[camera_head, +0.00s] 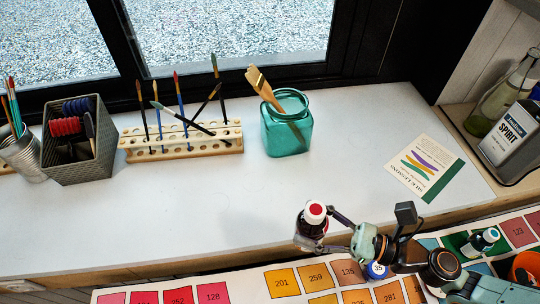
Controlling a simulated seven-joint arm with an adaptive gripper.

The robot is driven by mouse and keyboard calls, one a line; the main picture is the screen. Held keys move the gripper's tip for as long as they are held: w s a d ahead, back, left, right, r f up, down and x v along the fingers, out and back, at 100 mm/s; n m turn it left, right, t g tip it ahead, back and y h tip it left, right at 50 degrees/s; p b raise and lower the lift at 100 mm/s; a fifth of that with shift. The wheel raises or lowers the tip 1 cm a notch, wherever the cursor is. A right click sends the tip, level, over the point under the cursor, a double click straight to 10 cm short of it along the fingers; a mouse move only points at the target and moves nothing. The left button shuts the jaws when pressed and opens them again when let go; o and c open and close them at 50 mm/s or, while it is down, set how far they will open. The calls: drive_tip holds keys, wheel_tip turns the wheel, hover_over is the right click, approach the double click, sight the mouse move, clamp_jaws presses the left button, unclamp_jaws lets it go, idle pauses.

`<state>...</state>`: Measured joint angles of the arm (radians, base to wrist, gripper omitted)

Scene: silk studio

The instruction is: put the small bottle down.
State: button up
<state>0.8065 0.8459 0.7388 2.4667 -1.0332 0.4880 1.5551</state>
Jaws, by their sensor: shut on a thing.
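The small bottle (312,219) is dark with a white cap that has a red top and a pale label. It is upright, near the front edge of the white worktop (200,215). My gripper (318,229) comes in from the lower right and is shut on the bottle, one finger on its far right side and one on its near side. The bottle's base is partly hidden by the near finger, and I cannot tell whether it touches the worktop.
A teal glass jar (287,135) with a brush, a wooden brush rack (185,150) and a grey basket (80,150) stand along the back. A leaflet (424,166) lies at right. Another small bottle (478,243) is on the colour chart (240,290) below. The worktop's middle is clear.

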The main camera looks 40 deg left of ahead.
drive_tip(key=w+a+f, duration=0.3)
drive_tip(key=w+a, duration=0.2)
hover_over(289, 207)
drive_tip(key=f, duration=0.6)
drive_tip(key=shift+s+d, duration=0.15)
drive_tip(key=shift+s, duration=0.05)
drive_tip(key=shift+w+f, duration=0.15)
drive_tip(key=shift+f, duration=1.55)
drive_tip(key=shift+f, duration=0.1)
drive_tip(key=o, duration=1.2)
drive_tip(key=shift+f, duration=0.1)
drive_tip(key=shift+o, duration=0.2)
